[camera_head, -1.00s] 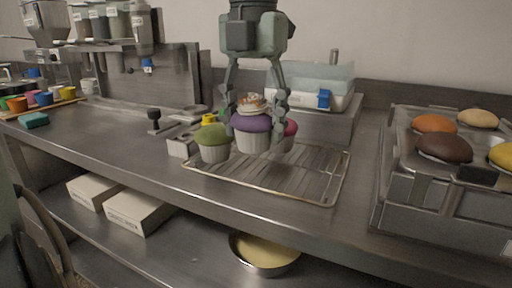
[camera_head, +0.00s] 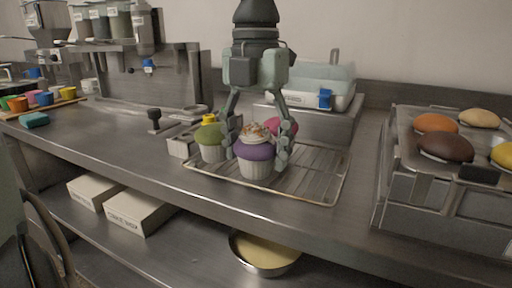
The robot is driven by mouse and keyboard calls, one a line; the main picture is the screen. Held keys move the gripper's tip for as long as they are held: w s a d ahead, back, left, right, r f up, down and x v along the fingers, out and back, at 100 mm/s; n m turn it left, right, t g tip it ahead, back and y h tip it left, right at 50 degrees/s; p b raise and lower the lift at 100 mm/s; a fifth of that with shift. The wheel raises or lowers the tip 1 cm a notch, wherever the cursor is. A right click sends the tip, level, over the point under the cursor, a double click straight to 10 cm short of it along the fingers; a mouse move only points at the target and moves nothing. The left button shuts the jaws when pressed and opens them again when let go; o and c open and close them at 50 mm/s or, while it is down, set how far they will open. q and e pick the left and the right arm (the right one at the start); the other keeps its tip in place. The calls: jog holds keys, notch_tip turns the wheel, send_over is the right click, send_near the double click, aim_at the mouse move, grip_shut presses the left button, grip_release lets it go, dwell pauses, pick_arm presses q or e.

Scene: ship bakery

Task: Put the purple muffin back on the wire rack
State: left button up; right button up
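The purple muffin (camera_head: 256,168), with white cream and sprinkles on top, stands upright between the fingertips of my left gripper (camera_head: 256,151). The gripper comes down from above and is shut on the muffin's sides. The muffin's base shows over the left part of the wire rack (camera_head: 318,185); I cannot tell whether it touches the wires. A green muffin (camera_head: 212,150) is close on the left, at the rack's edge. A pink muffin (camera_head: 287,124) is behind, partly hidden by the right finger. My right gripper is not in view.
A tray stand with coloured buns (camera_head: 444,148) is at the right. A scale (camera_head: 316,120) stands behind the rack. A portafilter and tamper (camera_head: 155,120) lie to the left. The rack's right half is bare.

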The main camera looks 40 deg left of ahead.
aim_at(256, 136)
pick_arm(q)
jog(key=shift+r, duration=0.1)
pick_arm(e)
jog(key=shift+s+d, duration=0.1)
pick_arm(q)
jog(key=shift+r, duration=0.3)
notch_tip(256, 136, up, 11)
jog(key=shift+f+p, duration=0.2)
jog(key=shift+p, duration=0.4)
jog(key=shift+r, duration=0.45)
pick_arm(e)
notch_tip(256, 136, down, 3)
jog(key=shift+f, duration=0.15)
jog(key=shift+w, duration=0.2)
